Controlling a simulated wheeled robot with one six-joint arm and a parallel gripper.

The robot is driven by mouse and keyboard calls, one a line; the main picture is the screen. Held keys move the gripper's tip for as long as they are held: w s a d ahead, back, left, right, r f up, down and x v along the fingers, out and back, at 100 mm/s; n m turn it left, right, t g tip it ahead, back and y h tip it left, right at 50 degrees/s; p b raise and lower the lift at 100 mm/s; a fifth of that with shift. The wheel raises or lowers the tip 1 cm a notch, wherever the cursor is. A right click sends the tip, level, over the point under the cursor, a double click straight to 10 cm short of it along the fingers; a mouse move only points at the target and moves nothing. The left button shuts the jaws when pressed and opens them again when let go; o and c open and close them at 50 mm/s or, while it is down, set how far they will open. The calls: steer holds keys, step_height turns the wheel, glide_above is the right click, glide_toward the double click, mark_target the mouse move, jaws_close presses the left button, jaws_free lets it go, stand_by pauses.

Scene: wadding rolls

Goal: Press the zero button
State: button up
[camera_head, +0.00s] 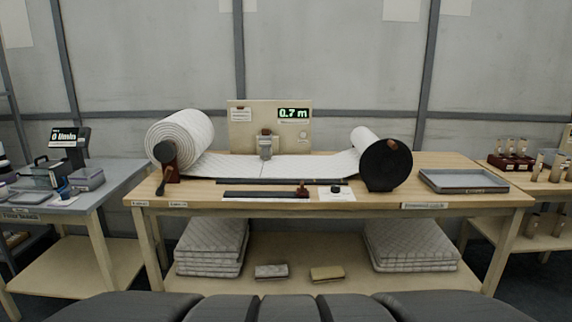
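A pale upright panel (255,112) stands at the back of the middle table. Its green-lit display (293,113) reads 0.7 m. A small round pale shape (303,135) sits on the panel below the display; it may be the zero button, but I cannot read any marking on it. A grey metering head (265,147) with a reddish-brown top stands in front of the panel, over the white wadding. My gripper is not in view.
A large wadding roll (181,137) is at left on the wooden table (450,190), with a crank (161,181) at its front. A dark-ended roll (386,165) and grey tray (465,180) are at right. A dark bar (262,194) and black knob (336,189) lie near the front edge.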

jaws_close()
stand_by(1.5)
